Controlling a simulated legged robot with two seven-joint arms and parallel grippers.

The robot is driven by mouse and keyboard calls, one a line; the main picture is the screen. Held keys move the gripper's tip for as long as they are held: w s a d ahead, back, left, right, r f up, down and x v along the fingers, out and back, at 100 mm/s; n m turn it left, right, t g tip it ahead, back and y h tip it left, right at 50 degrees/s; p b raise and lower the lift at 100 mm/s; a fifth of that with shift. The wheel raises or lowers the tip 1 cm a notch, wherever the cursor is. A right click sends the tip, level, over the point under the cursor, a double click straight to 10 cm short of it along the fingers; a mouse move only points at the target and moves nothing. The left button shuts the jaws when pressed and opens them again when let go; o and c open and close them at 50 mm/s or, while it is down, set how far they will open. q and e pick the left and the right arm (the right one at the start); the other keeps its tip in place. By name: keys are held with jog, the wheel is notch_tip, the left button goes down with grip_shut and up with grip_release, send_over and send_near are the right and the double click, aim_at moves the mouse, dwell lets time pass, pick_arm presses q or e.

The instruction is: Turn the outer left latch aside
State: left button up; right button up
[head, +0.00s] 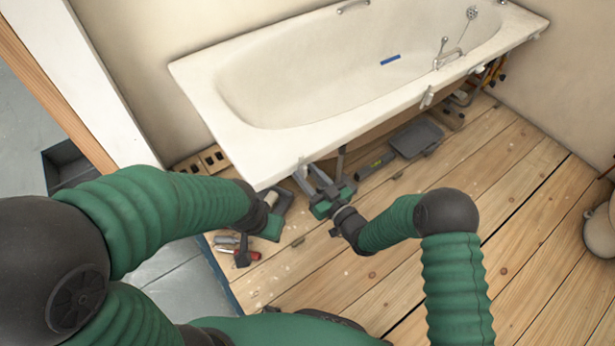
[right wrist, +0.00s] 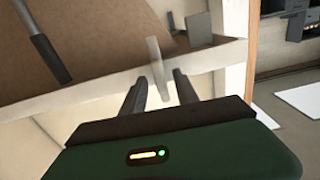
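The outer left latch is a small pale tab (head: 302,167) at the bath's lower rim, near its left corner. It shows better in the right wrist view as a thin, slightly tilted grey strip (right wrist: 157,58). My right gripper (head: 311,176) is under the rim at this latch, its dark fingers pointing up. In the right wrist view its fingers (right wrist: 160,88) are apart, with the latch's lower end appearing between them; I cannot tell if they touch. My left gripper (head: 272,212) is low by the bath's left corner, its fingers partly hidden.
The white bath (head: 215,105) stands over the plank floor (head: 480,190). Another latch (head: 427,97) is farther right on the rim. A grey tray (head: 416,138) and tools (head: 240,250) lie on the floor. A dark bath leg (right wrist: 45,45) is close to the right gripper. The right floor is mostly clear.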

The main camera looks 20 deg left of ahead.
jog(key=shift+w+a, duration=0.15)
jog(key=shift+a, duration=0.1)
jog(key=shift+c, duration=0.5)
grip_shut()
